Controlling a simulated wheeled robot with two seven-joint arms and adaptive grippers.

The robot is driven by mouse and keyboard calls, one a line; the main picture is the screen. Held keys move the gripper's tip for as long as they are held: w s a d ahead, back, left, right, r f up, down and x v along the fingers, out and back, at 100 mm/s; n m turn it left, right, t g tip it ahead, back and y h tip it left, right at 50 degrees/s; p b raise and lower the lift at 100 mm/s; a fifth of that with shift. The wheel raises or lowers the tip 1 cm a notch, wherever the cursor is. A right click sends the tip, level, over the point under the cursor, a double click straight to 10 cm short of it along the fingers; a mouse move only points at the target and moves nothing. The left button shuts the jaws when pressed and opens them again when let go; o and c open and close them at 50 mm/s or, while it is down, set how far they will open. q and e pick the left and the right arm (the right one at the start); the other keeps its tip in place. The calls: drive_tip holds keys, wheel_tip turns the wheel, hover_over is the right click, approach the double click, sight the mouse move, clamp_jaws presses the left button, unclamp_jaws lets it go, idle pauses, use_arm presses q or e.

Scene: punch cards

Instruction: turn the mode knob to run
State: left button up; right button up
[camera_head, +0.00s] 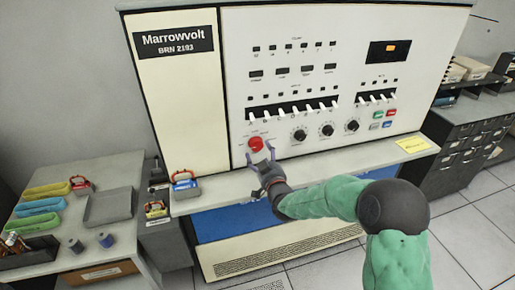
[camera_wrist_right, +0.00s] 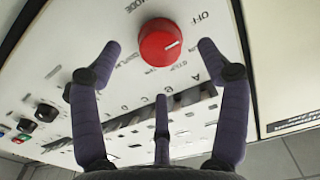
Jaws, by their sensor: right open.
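The red mode knob (camera_head: 256,143) sits at the lower left of the white control panel. In the wrist view the knob (camera_wrist_right: 158,42) is large, with a white mark on its right side pointing right and slightly up, on the side of the OFF label. The printed words MODE, OFF and DISPLAY stand around it; a run label is not readable. My right gripper (camera_head: 259,156) is open in front of the knob, its fingers spread to either side and seemingly not touching it. A third finger (camera_wrist_right: 162,102) shows below the knob. My left gripper is not in view.
Black knobs (camera_head: 327,130) and white toggle switches (camera_head: 292,109) are right of and above the red knob. A ledge (camera_head: 330,168) with a yellow note (camera_head: 413,145) runs below the panel. A side table with trays (camera_head: 108,206) stands at left.

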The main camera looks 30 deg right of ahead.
sight(257, 147)
drive_tip(key=shift+x, duration=2.35)
drive_tip(key=c, duration=1.2)
